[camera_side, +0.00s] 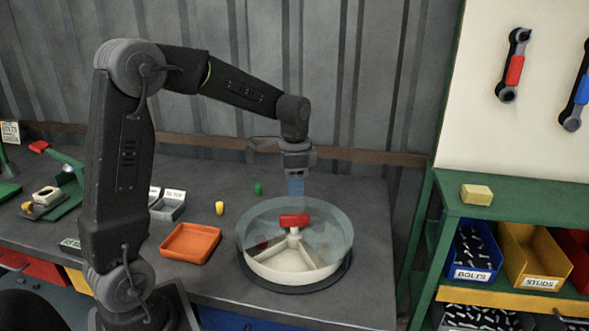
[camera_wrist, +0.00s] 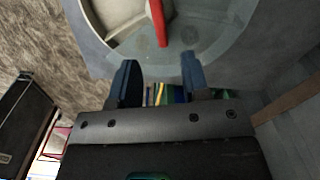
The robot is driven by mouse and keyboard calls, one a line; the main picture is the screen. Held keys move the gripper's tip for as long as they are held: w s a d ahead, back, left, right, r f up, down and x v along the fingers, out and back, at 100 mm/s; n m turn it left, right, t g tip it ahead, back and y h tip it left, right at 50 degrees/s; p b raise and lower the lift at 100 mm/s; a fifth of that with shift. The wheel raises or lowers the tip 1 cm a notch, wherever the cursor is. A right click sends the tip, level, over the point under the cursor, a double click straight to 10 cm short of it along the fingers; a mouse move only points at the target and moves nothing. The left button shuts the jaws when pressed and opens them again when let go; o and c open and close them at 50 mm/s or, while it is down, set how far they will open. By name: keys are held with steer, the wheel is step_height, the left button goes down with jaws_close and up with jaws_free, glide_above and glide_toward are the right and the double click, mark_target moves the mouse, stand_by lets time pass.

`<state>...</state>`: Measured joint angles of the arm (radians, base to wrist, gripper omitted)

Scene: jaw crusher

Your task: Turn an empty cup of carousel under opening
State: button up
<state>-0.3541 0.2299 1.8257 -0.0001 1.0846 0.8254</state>
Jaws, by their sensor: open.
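The round carousel (camera_side: 291,277) stands on the grey bench, with a pale bowl divided into cups by walls. A clear cover (camera_side: 338,222) surrounds its top; I cannot tell where the opening is. A red handle (camera_side: 294,220) sits on the central post; it also shows in the wrist view (camera_wrist: 158,22). A small dark red piece (camera_side: 262,245) shows through the cover in the left cup. My gripper (camera_side: 295,188) points down above the carousel's far side, apart from the handle. In the wrist view my gripper (camera_wrist: 158,78) has its blue fingers spread, with nothing between them.
An orange tray (camera_side: 169,246) lies left of the carousel. A yellow piece (camera_side: 219,208) and a green piece (camera_side: 258,189) stand behind it. Grey boxes (camera_side: 168,208) are farther left. A green shelf (camera_side: 530,200) with bins stands right, past the bench edge.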

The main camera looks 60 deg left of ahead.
steer(key=shift+r, duration=1.9)
steer(key=s+d+r+n+t, duration=0.1)
steer(key=s+d+n+t, duration=0.1)
steer(key=s+d, duration=0.5)
steer(key=s+d+r+n+t, duration=0.1)
steer(key=s+d+n+t, duration=0.2)
steer(key=s+d, duration=0.4)
steer(key=s, duration=0.4)
steer(key=shift+s+r+t, duration=0.25)
steer(key=shift+s+t, duration=0.05)
